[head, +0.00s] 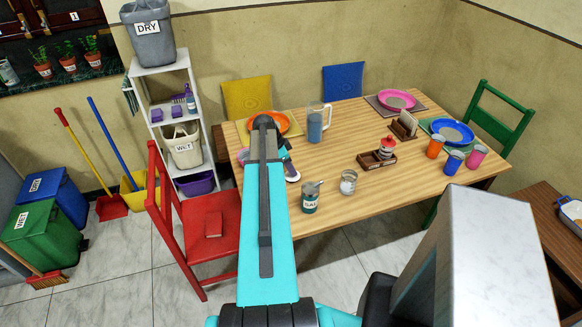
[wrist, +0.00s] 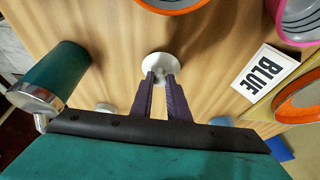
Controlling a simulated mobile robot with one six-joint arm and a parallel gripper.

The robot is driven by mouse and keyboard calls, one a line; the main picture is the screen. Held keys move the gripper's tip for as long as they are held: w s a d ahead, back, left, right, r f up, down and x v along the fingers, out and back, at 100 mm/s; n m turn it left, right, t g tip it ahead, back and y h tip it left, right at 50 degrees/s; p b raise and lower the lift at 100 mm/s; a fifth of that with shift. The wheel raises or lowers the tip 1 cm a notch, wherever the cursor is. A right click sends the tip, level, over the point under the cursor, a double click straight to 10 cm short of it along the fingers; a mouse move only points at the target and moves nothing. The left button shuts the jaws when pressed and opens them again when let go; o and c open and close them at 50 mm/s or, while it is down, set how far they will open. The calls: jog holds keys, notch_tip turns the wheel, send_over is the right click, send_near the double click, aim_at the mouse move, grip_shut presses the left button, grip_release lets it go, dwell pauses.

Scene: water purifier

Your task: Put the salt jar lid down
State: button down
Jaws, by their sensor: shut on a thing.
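In the wrist view, my gripper (wrist: 160,77) is shut on a small round white lid (wrist: 158,62) by the grey knob at its middle. The lid is over the wooden table; I cannot tell whether it touches the top.
A glass jar (head: 348,185) stands right of the salt jar. A blue pitcher (head: 315,127) and a brown tray (head: 369,164) are farther back. A white BLUE card (wrist: 262,80) lies right of the lid. A red chair (head: 200,240) stands left. Bare wood surrounds the lid.

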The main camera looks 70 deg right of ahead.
jog(key=shift+f, duration=0.3)
jog(key=shift+f, duration=0.2)
jog(key=c, duration=1.7)
grip_release()
jog(key=shift+r, duration=0.25)
jog(key=b+v, duration=0.3)
jog(key=v, duration=0.9)
jog(key=shift+b, duration=0.3)
